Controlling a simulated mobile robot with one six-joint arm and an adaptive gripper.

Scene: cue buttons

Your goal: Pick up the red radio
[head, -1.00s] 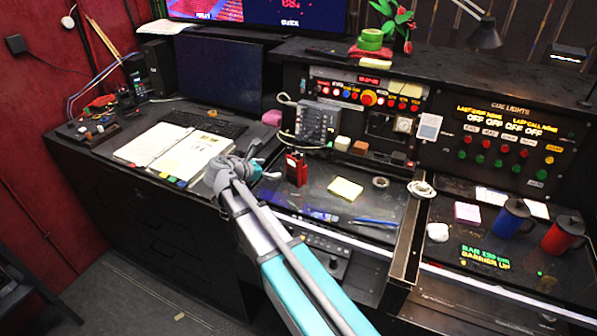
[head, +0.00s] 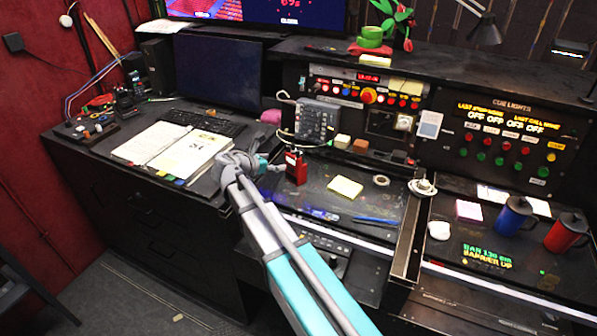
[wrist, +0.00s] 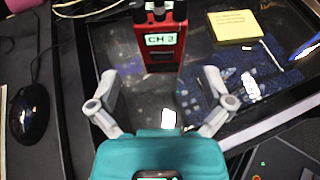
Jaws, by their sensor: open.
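The red radio (head: 295,168) stands upright on the dark desk panel, left of the yellow sticky notes. In the wrist view the radio (wrist: 161,50) is red with a screen reading "CH 3", at the top centre. My gripper (wrist: 160,88) is open, its two fingers spread wide, with the radio ahead of and roughly centred between them. Nothing is held between the fingers. In the head view my gripper (head: 262,163) is just left of the radio, and its fingertips are hard to make out.
Yellow sticky notes (head: 345,187) lie right of the radio, with a roll of tape (head: 381,180) beyond. An open binder (head: 170,146) lies to the left. A grey box with cables (head: 316,120) stands behind the radio. A black mouse (wrist: 30,112) shows at the wrist view's left.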

